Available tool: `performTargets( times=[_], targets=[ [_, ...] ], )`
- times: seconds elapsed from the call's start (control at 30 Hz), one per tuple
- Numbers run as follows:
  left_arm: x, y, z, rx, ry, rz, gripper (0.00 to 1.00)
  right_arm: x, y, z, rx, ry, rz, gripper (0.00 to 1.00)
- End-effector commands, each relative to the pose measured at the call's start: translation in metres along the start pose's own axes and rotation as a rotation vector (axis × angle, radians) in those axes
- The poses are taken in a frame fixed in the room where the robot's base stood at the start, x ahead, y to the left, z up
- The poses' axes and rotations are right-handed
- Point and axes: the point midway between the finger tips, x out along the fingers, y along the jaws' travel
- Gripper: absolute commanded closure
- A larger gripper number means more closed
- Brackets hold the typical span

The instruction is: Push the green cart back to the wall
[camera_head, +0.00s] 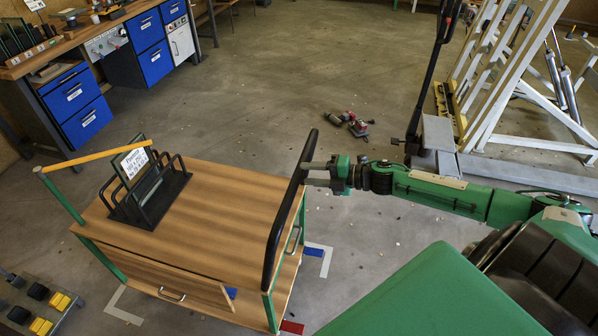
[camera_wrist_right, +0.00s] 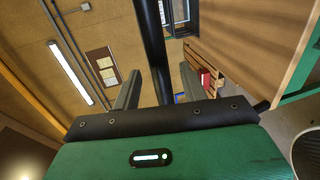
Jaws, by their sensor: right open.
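The green cart (camera_head: 225,205) stands in the head view, with a wooden top, green posts and a black push bar (camera_head: 287,205) on its right side. A black rack (camera_head: 150,200) with glass panes and a small sign stands on the cart top. My right gripper (camera_head: 313,172) is at the black bar, coming from the right. In the right wrist view the bar (camera_wrist_right: 152,45) runs between the two separated fingers of the gripper (camera_wrist_right: 158,88). The fingers are open around the bar; contact cannot be told. My left gripper is not in view.
A workbench with blue drawers (camera_head: 85,120) stands at the upper left. A pallet jack (camera_head: 435,130) and white frame (camera_head: 500,80) stand at the right. Yellow-black blocks (camera_head: 50,310) are at lower left. Floor beyond the cart is mostly free.

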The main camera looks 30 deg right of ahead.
Motion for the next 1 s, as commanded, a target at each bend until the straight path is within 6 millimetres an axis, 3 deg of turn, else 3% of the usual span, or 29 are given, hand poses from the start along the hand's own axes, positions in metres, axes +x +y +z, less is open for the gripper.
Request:
performTargets(
  times=[0.33, 0.77, 0.83, 1.0],
  targets=[
    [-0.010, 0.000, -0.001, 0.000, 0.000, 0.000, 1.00, 0.033, 0.002, 0.000, 0.000, 0.001, 0.002, 0.56],
    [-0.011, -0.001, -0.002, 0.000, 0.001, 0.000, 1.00, 0.040, 0.000, 0.000, 0.000, 0.001, 0.000, 0.56],
    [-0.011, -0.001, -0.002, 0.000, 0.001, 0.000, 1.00, 0.040, 0.000, 0.000, 0.000, 0.001, 0.000, 0.64],
    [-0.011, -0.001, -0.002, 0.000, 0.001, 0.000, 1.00, 0.039, 0.000, 0.000, -0.001, 0.001, 0.000, 0.97]
  ],
)
